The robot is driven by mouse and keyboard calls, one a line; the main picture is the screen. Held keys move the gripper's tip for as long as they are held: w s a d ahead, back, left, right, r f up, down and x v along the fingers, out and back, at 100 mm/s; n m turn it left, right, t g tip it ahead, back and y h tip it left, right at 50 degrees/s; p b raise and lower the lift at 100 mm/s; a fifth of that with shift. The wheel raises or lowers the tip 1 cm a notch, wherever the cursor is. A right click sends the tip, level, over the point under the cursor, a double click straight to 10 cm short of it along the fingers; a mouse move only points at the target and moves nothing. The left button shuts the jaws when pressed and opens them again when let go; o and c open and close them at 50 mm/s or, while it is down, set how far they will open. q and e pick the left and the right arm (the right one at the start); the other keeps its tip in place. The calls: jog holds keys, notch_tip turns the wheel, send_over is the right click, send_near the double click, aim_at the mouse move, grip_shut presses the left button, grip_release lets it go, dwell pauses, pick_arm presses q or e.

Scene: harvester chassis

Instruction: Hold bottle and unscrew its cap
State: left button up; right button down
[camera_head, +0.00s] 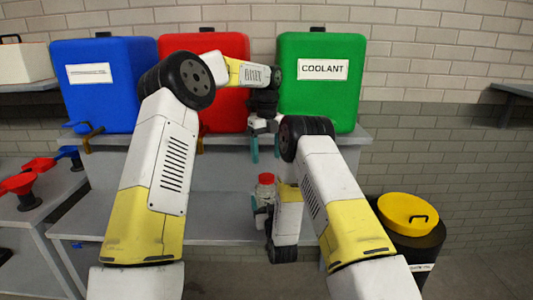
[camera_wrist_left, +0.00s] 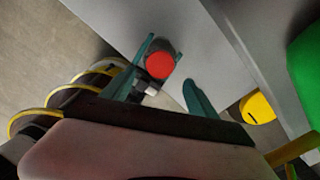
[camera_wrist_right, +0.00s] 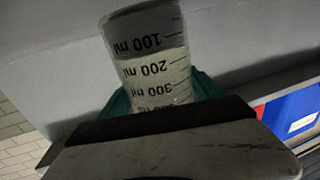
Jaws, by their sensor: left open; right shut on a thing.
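The bottle (camera_head: 261,201) is upright at the centre of the head view, with a red cap (camera_head: 265,179) on top. In the right wrist view the bottle (camera_wrist_right: 152,58) is clear, with ml marks and pale contents. My right gripper (camera_head: 264,213) is shut on the bottle's body, its teal fingers on either side. My left gripper (camera_head: 265,151) is open and empty, pointing down above the cap. In the left wrist view the red cap (camera_wrist_left: 160,66) shows between the spread teal fingers, nearer the left one. The bottle's body is mostly hidden below the cap there.
A grey stepped bench (camera_head: 215,230) stands behind the bottle. Blue (camera_head: 105,100), red (camera_head: 222,112) and green coolant (camera_head: 318,105) containers stand on its upper shelf. Funnels (camera_head: 20,184) are at left. A black drum with a yellow lid (camera_head: 395,211) is at right.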

aim_at(266, 176)
pick_arm(q)
jog(key=shift+m, duration=0.8)
jog(key=shift+f, duration=0.3)
notch_tip(266, 176, down, 7)
jog(key=shift+f, duration=0.15)
